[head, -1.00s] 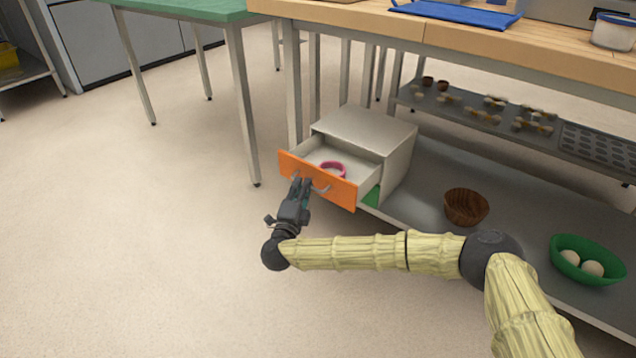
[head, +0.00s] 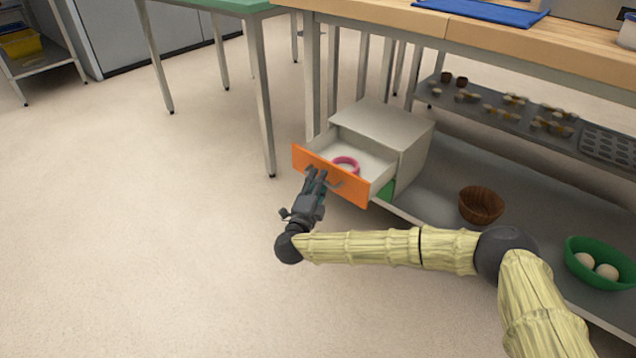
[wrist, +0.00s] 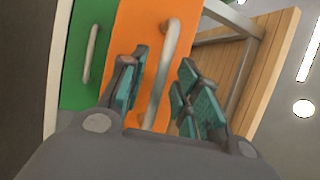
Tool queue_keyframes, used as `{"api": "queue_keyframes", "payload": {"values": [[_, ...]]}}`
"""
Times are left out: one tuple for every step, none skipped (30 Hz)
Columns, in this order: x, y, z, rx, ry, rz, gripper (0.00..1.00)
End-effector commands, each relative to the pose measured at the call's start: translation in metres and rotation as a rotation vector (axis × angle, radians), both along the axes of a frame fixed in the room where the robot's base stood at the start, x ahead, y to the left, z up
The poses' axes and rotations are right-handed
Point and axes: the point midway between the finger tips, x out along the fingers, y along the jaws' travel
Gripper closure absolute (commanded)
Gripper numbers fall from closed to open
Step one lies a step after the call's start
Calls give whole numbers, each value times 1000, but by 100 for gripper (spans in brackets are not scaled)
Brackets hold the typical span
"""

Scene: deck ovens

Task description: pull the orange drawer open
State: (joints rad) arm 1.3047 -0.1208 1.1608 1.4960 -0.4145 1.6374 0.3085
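The orange drawer (head: 350,186) is the upper one of a small grey cabinet (head: 385,130) under the bench, and it stands well out of the cabinet. A pink ring (head: 345,163) lies inside it. My gripper (head: 317,174) is at the drawer's front, by its grey bar handle. In the wrist view the handle (wrist: 168,50) on the orange front runs between the fingers of my gripper (wrist: 162,92). The fingers are apart, with gaps beside the handle, so the gripper is open. A green drawer front (wrist: 85,60) with its own handle is beside the orange one there.
A wooden bowl (head: 481,205) and a green bowl (head: 594,284) with two pale round things stand on the lower shelf (head: 440,190) right of the cabinet. A table leg (head: 264,110) stands to the left. The floor (head: 130,230) in front and left is clear.

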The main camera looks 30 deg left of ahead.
Motion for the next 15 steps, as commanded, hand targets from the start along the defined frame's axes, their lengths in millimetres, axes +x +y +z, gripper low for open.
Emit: {"api": "queue_keyframes", "payload": {"values": [[-1,0,0,0,0,1,68],[-1,0,-1,0,0,1,68],[-3,0,-1,0,0,1,68],[-4,0,-1,0,1,1,68],[-6,0,-2,0,1,1,68],[-10,-1,-2,0,1,2,68],[-14,-1,-3,-1,1,3,68],[-18,-1,-4,-1,1,3,68],[-24,-3,-5,-1,1,3,68],[-29,-3,-6,-1,1,3,68],[-34,-4,-7,-1,1,3,68],[-42,-5,-8,-1,1,3,68],[-47,-6,-9,-1,1,3,68],[-53,-7,-10,0,1,2,68],[-60,-8,-11,-1,2,3,68]]}}
